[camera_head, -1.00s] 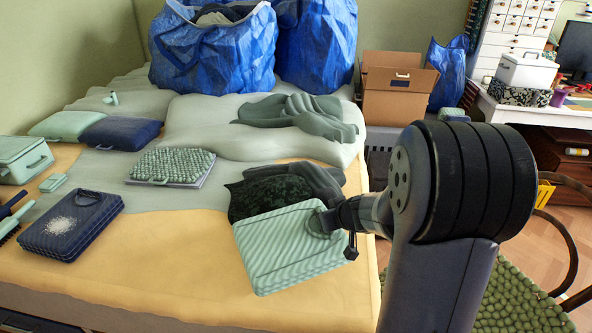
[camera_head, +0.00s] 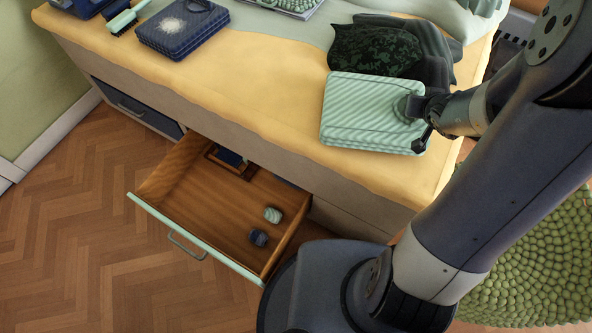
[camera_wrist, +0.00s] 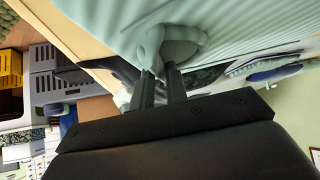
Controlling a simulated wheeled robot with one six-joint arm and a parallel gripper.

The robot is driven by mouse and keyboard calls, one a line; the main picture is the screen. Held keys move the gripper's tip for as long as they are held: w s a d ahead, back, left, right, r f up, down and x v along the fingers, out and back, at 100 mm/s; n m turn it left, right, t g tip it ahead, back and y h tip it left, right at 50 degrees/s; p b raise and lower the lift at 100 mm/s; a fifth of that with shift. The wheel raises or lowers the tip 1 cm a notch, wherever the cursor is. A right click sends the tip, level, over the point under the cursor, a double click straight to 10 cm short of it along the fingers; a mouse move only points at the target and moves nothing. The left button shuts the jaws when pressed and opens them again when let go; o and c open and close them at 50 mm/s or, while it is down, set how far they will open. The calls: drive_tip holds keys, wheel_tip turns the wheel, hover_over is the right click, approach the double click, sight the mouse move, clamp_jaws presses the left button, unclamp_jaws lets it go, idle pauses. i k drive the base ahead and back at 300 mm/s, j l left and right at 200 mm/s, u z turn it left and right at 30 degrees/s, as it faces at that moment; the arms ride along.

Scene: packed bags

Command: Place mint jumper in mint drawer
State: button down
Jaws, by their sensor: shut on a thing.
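The mint jumper (camera_head: 365,108) is a flat, folded, diagonally striped block near the bed's front right edge. My gripper (camera_head: 414,108) is shut on the rounded grey-green knob at its right side. In the wrist view the two fingers (camera_wrist: 160,84) close on that knob, and the striped jumper (camera_wrist: 235,28) fills the top. I cannot tell whether the jumper rests on the bed or hangs just above it. The mint drawer (camera_head: 192,243), with a mint front and wooden inside, is pulled open below the bed, left of my gripper.
The drawer holds two small balled items (camera_head: 264,228) and a small dark box at the back; much of its floor is bare. A navy drawer (camera_head: 137,110) to the left is shut. Dark patterned clothing (camera_head: 370,50) lies behind the jumper. A navy case (camera_head: 182,28) sits on the bed.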

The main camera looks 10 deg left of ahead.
sight(213, 196)
drive_tip(key=u, duration=1.1)
drive_tip(key=k+u, duration=0.4)
drive_tip(key=i, duration=0.4)
